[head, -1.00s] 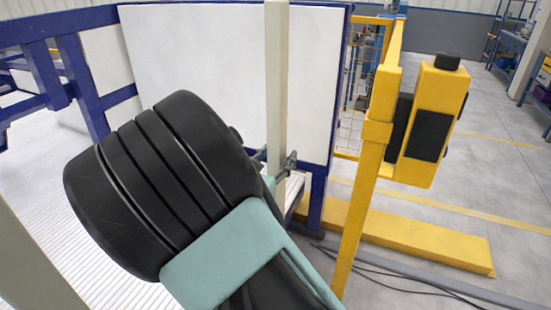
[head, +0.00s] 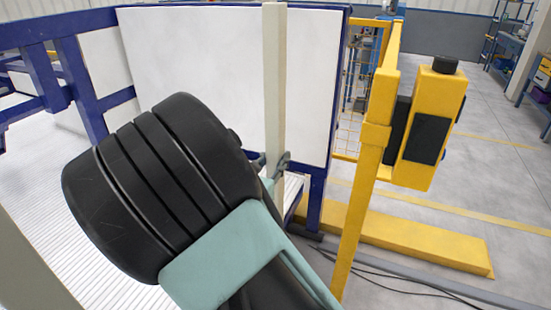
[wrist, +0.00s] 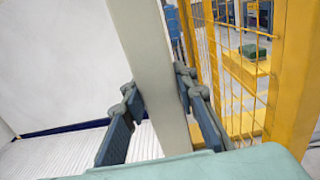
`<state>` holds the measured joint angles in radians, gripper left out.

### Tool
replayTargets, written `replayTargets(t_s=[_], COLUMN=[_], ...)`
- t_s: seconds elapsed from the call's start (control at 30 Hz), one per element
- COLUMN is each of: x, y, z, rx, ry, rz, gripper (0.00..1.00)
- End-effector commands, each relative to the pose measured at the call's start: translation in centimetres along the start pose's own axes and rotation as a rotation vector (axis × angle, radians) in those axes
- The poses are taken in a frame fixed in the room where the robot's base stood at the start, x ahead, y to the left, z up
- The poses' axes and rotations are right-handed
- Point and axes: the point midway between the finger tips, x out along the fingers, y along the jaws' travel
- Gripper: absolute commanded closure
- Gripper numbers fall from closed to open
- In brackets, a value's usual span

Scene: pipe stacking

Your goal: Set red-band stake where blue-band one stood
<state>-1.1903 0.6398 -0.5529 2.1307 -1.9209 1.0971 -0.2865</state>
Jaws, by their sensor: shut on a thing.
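A pale beige square stake (head: 274,80) stands about upright in my gripper (head: 272,163) in the head view. No coloured band shows on it, so I cannot tell which stake it is. Its top end is just inside the upper picture edge; its lower end is hidden behind my arm. In the wrist view the stake (wrist: 150,70) runs between the two blue-grey fingers of my gripper (wrist: 157,88), which grip it from both sides. A second beige post (head: 30,255) crosses the lower left corner of the head view, with no band visible.
A white panel (head: 210,70) in a blue frame stands behind the stake. A white ribbed surface (head: 30,190) lies to the left. A yellow post (head: 362,200) and a yellow box-shaped unit (head: 430,125) stand to the right. Cables (head: 390,280) lie on the grey floor.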

Motion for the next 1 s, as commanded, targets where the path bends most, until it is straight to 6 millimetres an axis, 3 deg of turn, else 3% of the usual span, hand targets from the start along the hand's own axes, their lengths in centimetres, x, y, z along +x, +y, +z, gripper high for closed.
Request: replayTargets(t_s=[0.1, 1.0], x=[0.1, 0.1], y=[0.0, -0.1], z=[1.7, 8.8], rx=[0.003, 0.004], ry=[-0.005, -0.009], rz=[-0.001, -0.002], gripper=[1.0, 1.0])
